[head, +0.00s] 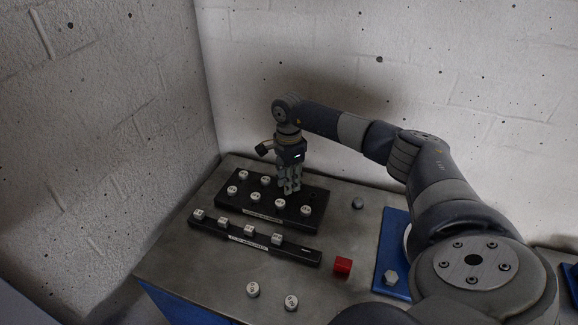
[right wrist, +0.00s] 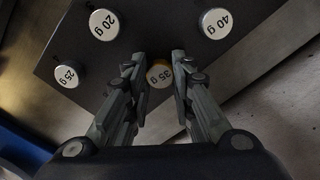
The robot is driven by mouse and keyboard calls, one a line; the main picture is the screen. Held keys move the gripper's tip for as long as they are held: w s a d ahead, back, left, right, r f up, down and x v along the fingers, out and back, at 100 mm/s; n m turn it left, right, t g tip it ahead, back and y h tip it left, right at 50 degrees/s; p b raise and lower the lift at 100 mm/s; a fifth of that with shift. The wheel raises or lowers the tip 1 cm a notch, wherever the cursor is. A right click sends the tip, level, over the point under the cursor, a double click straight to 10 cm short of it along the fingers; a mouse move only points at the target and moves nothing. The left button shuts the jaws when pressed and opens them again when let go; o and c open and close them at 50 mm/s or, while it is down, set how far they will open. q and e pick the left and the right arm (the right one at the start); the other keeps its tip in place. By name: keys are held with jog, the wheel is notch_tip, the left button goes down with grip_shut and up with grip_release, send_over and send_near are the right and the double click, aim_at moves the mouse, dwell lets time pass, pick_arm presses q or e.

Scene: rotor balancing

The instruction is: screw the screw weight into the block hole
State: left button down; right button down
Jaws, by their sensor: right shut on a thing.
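My right gripper (head: 289,190) points down over the back black block (head: 224,204). In the right wrist view, its two fingers (right wrist: 158,62) are shut on a round screw weight (right wrist: 159,75) marked 35 g, with a yellowish rim. The fingers stand on either side of it. I cannot tell whether it is seated in a hole or held just above one. White-topped weights marked 20 g (right wrist: 104,24), 40 g (right wrist: 215,23) and 25 g (right wrist: 68,74) sit in the block around it. My left gripper is not in view.
A narrow front block (head: 215,226) holds several weights, with a bare right end. Two loose weights (head: 253,289) (head: 291,302) lie near the front. A red block (head: 342,265), a grey bolt (head: 357,203) and a blue plate (head: 393,226) with a hex part (head: 390,278) are to the right.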

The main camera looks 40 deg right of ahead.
jog(key=m, duration=0.2)
jog(key=m+p, duration=0.1)
jog(key=m, duration=0.2)
jog(key=shift+s+a+f, duration=0.1)
jog(key=shift+s, duration=0.05)
jog(key=m+p, duration=0.1)
jog(key=m, duration=0.2)
jog(key=shift+m, duration=0.3)
jog(key=m+p, duration=0.2)
jog(key=m, duration=0.4)
jog(key=shift+f+m, duration=0.15)
jog(key=shift+m, duration=0.65)
jog(key=shift+p, duration=0.3)
